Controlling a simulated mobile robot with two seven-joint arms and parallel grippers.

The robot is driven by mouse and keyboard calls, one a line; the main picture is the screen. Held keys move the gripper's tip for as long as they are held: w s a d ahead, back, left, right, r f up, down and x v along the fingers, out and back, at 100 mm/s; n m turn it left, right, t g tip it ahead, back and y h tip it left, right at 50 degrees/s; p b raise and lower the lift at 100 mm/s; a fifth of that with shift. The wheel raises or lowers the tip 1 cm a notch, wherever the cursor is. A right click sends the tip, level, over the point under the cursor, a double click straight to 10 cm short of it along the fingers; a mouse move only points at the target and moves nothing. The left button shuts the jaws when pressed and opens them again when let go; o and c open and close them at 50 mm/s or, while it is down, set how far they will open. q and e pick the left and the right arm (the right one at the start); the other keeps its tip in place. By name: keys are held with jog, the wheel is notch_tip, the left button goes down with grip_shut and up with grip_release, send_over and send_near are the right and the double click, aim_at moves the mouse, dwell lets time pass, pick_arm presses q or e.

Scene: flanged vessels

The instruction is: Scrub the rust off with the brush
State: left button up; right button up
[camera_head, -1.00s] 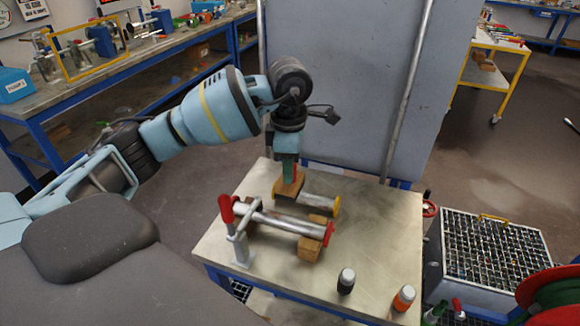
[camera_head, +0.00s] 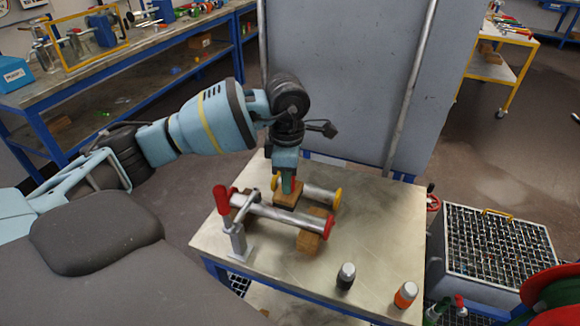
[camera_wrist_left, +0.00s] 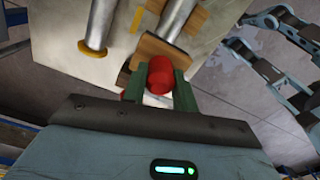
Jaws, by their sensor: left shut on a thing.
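My left gripper (camera_head: 289,184) is shut on the brush, a wooden block (camera_head: 287,197) with a red handle. In the left wrist view the red handle (camera_wrist_left: 160,72) stands between green fingers, with a wooden block (camera_wrist_left: 160,49) behind it. The brush is at the left part of the rear metal pipe with a yellow end (camera_head: 337,198); I cannot tell whether it touches. A front pipe (camera_head: 280,219) has a red end. Its left end is at a clamp with a red handle (camera_head: 222,200). Rust is not clearly visible. My right gripper is out of view.
The pipes rest on wooden blocks (camera_head: 309,241) on a metal-topped table (camera_head: 285,265). A dark bottle (camera_head: 346,276) and an orange bottle (camera_head: 405,295) stand at its front right. A tall grey panel (camera_head: 345,80) rises behind. A grated bin (camera_head: 495,250) stands at the right.

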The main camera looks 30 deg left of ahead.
aim_at(279, 187)
pick_arm(q)
notch_tip(279, 187, down, 3)
jog(key=shift+r+b, duration=0.15)
jog(key=shift+b, duration=0.2)
jog(key=shift+f, duration=0.45)
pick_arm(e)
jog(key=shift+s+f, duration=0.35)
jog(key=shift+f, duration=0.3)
pick_arm(q)
jog(key=shift+f, duration=0.3)
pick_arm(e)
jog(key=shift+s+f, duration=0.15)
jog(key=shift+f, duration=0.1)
pick_arm(q)
jog(key=shift+a, duration=0.15)
jog(key=shift+s+a+r, duration=0.15)
jog(key=shift+s+a, duration=0.1)
jog(key=shift+a, duration=0.6)
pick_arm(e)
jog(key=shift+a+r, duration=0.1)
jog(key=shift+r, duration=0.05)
